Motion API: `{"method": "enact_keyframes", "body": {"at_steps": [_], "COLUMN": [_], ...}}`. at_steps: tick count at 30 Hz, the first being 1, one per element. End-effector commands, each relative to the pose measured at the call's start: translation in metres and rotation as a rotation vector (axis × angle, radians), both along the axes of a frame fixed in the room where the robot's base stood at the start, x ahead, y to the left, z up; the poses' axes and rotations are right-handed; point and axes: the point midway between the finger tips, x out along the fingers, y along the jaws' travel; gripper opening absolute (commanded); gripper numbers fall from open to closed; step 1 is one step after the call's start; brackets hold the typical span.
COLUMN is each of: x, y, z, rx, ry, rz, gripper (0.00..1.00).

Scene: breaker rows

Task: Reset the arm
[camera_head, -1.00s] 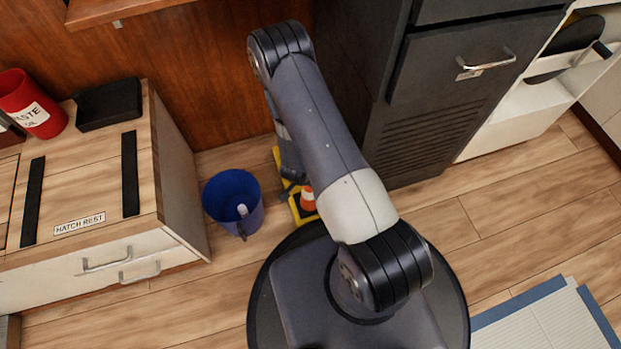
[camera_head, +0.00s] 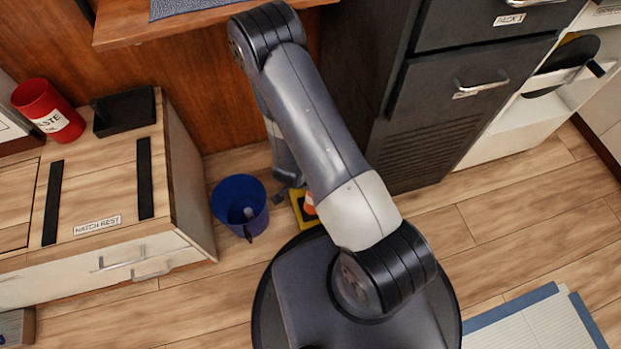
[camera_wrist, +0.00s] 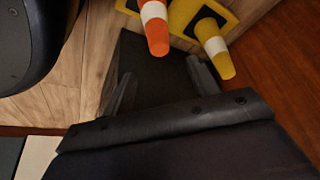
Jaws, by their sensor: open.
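My arm stands folded in the middle of the head view, with its elbow raised high and the forearm hanging down behind the upper arm. My gripper (camera_wrist: 162,85) points down near the floor in the wrist view, its two fingers apart. Nothing is seen held between them; a dark surface lies behind, and I cannot tell what it is. In the head view the gripper is mostly hidden behind my upper arm.
An orange and white cone (camera_wrist: 155,25) and a yellow cone (camera_wrist: 214,46) are close to the fingers. A blue bucket (camera_head: 239,204) stands left of my arm, beside the hatch-rest counter (camera_head: 105,180). A dark cabinet (camera_head: 425,130) is right. A wooden shelf (camera_head: 125,28) is near the elbow.

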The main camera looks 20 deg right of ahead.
Motion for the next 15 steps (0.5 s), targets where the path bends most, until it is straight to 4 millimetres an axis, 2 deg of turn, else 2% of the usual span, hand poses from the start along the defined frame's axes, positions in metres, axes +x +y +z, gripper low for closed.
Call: {"method": "enact_keyframes", "body": {"at_steps": [3, 15], "x": [-0.0021, -0.0018], "y": [0.0018, 0.0014], "z": [0.0072, 0.0042], "rx": [0.000, -0.001], "ry": [0.000, 0.001], "rz": [0.000, 0.000], "gripper": [0.57, 0.57]}}
